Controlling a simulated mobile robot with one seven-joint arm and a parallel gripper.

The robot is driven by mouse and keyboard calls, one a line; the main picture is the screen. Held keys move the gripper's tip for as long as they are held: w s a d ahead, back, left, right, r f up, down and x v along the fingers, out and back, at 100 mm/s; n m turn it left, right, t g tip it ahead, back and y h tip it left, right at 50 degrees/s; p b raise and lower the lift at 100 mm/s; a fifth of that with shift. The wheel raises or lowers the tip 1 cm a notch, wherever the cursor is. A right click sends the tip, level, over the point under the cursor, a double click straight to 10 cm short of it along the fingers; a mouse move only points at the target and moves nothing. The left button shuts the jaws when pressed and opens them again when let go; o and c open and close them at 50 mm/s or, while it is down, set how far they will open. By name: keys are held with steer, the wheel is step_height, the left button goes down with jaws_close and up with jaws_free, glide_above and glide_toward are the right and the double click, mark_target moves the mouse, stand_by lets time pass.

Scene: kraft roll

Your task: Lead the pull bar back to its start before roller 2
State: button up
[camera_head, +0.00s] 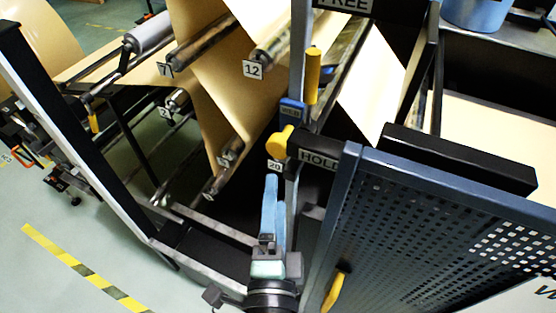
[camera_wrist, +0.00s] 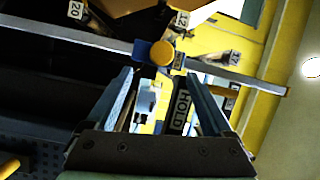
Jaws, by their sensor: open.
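Roller 2's tag (camera_head: 164,112) is left of the post, beside a roller end. I cannot tell surely which part is the pull bar.
Brown kraft web (camera_head: 215,85) runs over several numbered rollers. A blue perforated panel (camera_head: 440,230) stands close at right with a yellow handle (camera_head: 336,290). A dark frame post (camera_head: 75,125) stands at left. Floor beyond it is open, with a striped tape line (camera_head: 80,268).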

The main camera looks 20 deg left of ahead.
mark_target(279, 152)
steer(key=x, duration=1.2)
steer(key=shift+r, duration=0.15)
steer(key=shift+c, duration=0.3)
